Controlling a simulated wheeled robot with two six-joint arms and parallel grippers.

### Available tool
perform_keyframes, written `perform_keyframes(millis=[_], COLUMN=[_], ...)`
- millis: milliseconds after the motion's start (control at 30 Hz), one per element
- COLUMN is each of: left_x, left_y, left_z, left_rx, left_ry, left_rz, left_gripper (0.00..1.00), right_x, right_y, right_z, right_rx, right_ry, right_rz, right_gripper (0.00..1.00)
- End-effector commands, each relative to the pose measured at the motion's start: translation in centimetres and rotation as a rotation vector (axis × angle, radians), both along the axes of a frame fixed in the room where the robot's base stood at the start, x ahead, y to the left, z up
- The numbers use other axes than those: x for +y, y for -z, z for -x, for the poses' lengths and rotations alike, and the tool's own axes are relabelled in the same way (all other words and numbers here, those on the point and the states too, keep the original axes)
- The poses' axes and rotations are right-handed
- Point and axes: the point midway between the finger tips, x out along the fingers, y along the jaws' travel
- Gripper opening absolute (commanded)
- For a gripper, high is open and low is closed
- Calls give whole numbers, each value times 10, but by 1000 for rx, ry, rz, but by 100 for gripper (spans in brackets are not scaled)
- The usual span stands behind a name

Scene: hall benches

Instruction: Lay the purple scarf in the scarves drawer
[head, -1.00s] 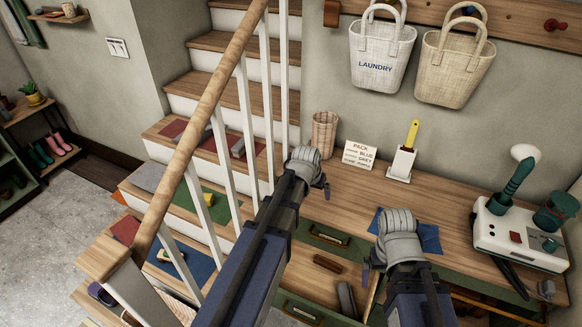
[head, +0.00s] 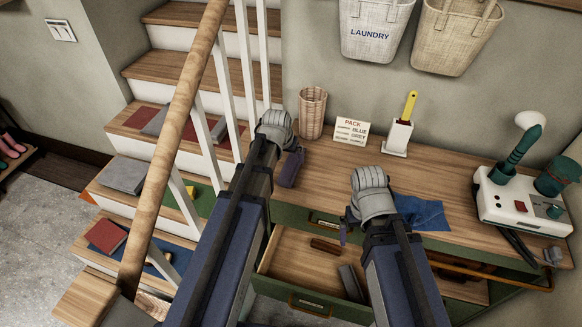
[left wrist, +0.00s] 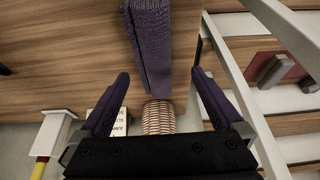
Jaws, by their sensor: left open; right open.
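The purple scarf (head: 290,168), a folded narrow strip, lies on the wooden bench top beside my left gripper (head: 279,148). In the left wrist view the scarf (left wrist: 152,45) lies just beyond the two spread fingers of my left gripper (left wrist: 160,92), roughly in line with the gap and not held. Part of it is hidden by the gripper in the head view. My right gripper (head: 358,222) is open and empty over the bench front, left of a blue cloth. Below, a green-fronted drawer (head: 288,262) stands open. I cannot read which drawer it is.
The open drawer holds a brown item (head: 326,246) and a dark grey one (head: 351,283). The blue cloth (head: 420,212) lies on the bench. A wicker basket (head: 312,112), a sign (head: 351,131) and a white machine (head: 520,205) stand there. A stair railing (head: 175,140) rises at left.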

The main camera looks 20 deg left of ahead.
Motion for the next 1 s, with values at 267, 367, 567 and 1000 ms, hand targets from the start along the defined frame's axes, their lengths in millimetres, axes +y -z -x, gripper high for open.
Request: perform_keyframes(millis=[267,367,567,1000], left_x=[-1,-2,-6,-6], left_y=[8,16,40,54], left_z=[-3,-5,-11,-19], left_rx=[0,0,0,0], left_ry=[0,1,1,0], left_rz=[0,0,0,0], left_gripper=[100,100,100,100], right_x=[0,0,0,0], right_y=[8,16,40,54], right_z=[0,0,0,0], right_rx=[0,0,0,0], right_ry=[0,0,0,0], right_rz=[0,0,0,0], right_gripper=[100,100,100,100])
